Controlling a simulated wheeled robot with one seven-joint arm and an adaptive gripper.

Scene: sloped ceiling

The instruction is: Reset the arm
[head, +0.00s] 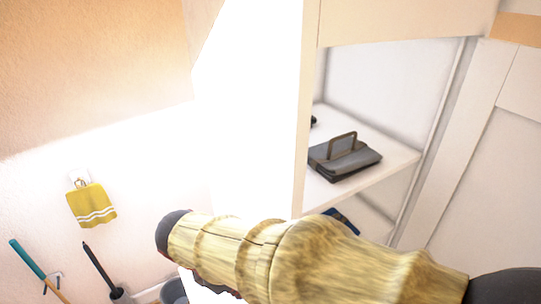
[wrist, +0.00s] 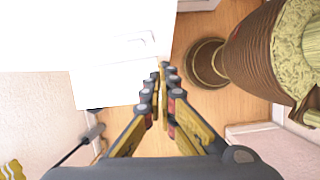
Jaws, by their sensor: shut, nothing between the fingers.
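My gripper (wrist: 162,70) shows in the wrist view, above a wooden floor (wrist: 190,100). Its black and gold fingers meet at the tips, with nothing held between them. In the head view my wood-textured arm crosses the lower right and centre. The gripper itself cannot be made out there.
A cabinet with open shelves (head: 398,152) holds a grey bag (head: 345,160). A yellow towel (head: 91,206) hangs on the left wall, above a teal-handled tool (head: 27,259) and a black-handled tool (head: 98,264). A white surface (wrist: 115,55) lies left of the fingertips.

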